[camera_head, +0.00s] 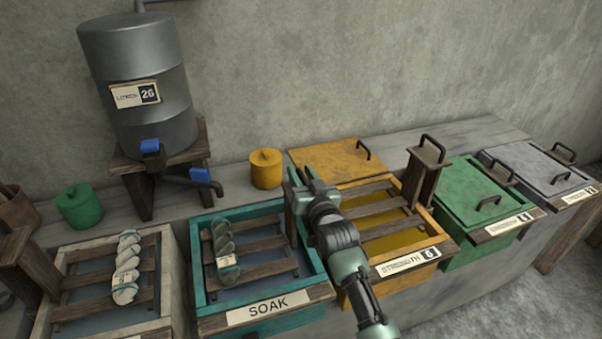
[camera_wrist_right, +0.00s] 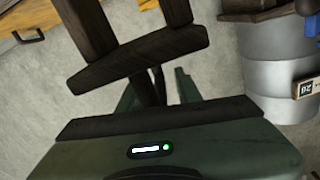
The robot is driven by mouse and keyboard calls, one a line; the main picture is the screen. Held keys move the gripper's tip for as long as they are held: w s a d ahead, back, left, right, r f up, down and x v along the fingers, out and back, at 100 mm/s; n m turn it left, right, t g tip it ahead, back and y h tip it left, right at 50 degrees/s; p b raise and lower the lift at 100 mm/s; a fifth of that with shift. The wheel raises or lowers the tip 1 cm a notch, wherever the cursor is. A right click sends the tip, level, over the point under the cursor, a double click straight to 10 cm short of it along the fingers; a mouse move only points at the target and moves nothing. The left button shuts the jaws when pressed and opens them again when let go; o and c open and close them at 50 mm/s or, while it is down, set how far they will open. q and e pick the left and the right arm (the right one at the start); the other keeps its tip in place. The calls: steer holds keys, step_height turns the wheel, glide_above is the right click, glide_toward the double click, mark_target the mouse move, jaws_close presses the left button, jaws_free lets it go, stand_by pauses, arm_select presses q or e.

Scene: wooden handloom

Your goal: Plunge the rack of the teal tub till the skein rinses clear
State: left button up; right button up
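The teal tub (camera_head: 316,262), labelled SOAK, stands in front of the bench. Its slatted wooden rack (camera_head: 262,245) carries a green-grey twisted skein (camera_head: 223,243) with a small tag, above dull bluish water. My right gripper (camera_head: 298,186) is at the tub's right edge, beside the upright rack handle, and its arm hides part of that edge. In the right wrist view a dark wooden crossbar (camera_wrist_right: 140,57) lies just beyond the fingers (camera_wrist_right: 158,88), which stand apart with a gap between them. Contact with the wood cannot be told. My left gripper is out of view.
A pale tub (camera_head: 165,265) with a cream skein (camera_head: 127,266) stands left. A yellow tub (camera_head: 437,243) with its own rack and upright handle (camera_head: 424,172), then lidded green (camera_head: 467,192) and grey (camera_head: 525,162) tubs, stand right. A metal water tank (camera_head: 140,85) with a tap is behind.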

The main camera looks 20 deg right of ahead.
jaws_close()
steer(key=shift+f, duration=0.1)
stand_by(1.3)
